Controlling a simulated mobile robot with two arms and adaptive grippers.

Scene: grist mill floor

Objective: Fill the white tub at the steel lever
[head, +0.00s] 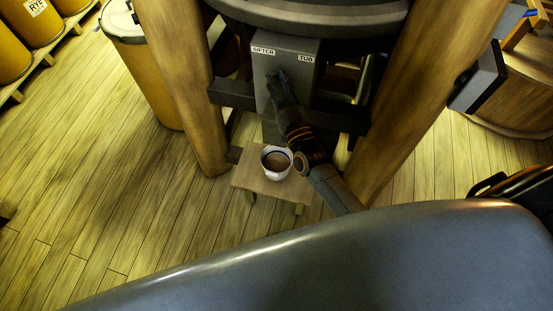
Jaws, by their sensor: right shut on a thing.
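The white tub (267,171) stands upright on a small wooden stool (246,179) below a grey box. Brown material shows inside the tub, below its rim; I cannot tell its exact depth. The grey box (304,76) carries two labels, SIFTER on the left and TUB on the right. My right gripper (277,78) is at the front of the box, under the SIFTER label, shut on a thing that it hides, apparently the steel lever. My right forearm passes just right of the tub. My left gripper is out of view.
Thick wooden legs (181,82) flank the box under a round dark mill body (315,14). A tan drum (148,75) stands at left, near yellow barrels (38,25), one labelled RYE. A wooden tub-like vessel (515,88) is at right. Plank floor at left is clear.

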